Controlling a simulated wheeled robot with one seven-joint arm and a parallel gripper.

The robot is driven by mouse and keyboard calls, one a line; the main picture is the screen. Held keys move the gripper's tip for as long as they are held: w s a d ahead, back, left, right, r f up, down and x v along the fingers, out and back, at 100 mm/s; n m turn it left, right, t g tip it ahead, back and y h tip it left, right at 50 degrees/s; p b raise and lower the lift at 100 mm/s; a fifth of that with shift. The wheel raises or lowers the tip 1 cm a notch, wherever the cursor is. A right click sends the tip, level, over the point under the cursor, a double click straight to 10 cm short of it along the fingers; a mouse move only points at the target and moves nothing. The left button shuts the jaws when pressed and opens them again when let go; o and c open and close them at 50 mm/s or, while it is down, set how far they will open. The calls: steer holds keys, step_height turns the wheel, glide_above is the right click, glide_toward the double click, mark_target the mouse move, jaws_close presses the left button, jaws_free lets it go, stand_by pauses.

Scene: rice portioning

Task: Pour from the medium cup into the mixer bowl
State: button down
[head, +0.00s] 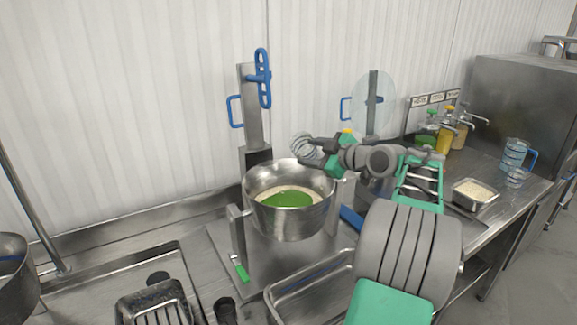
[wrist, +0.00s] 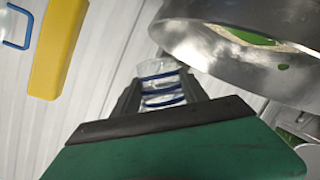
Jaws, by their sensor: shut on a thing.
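The metal mixer bowl (head: 318,216) stands in its frame at the middle of the head view, with pale rice and a green pool inside. Its rim fills the upper right of the wrist view (wrist: 200,50). My gripper (head: 318,150) is shut on the medium cup (head: 301,148), a clear cup with ring marks, above the bowl's back rim. The cup looks tilted. In the wrist view the cup (wrist: 160,88) shows blue rings between the fingers, beside the bowl. Whether anything is in the cup or flowing out cannot be told.
A metal pan of rice (head: 473,194), a clear jug with a blue handle (head: 514,155) and a small clear cup (head: 517,177) stand on the right counter. Sauce bottles (head: 445,138) stand behind. An empty metal tray (head: 300,290) lies in front of the bowl.

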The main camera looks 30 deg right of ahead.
steer(key=p, duration=0.1)
steer(key=d+r+m+p, duration=0.1)
steer(key=p, duration=0.2)
steer(key=shift+w+d+r, duration=0.2)
steer(key=shift+w+r, duration=0.05)
steer(key=p, duration=0.1)
steer(key=m+y+p, duration=0.1)
steer(key=shift+w+d+f+g+p, duration=0.15)
steer(key=shift+d+f+g+p, duration=0.15)
steer(key=shift+d+f+g, duration=0.1)
steer(key=shift+w+d+r+m+y+p, duration=0.1)
steer(key=shift+d+r+m+y+p, duration=0.15)
steer(key=shift+r+p, duration=0.25)
steer(key=shift+w+d+r+m+y+p, duration=0.1)
steer(key=shift+d+r+m+p, duration=0.05)
steer(key=shift+r+m+p, duration=0.3)
steer(key=r, duration=0.3)
steer(key=shift+w+d+m, duration=0.1)
steer(key=shift+d+m, duration=0.3)
steer(key=shift+w+d+r+m+g+y, duration=0.15)
steer(key=shift+r+m+y, duration=0.15)
steer(key=shift+r, duration=0.15)
steer(key=shift+d+r+m+g+y, duration=0.15)
steer(key=shift+r+m+y, duration=0.15)
steer(key=shift+r, duration=0.15)
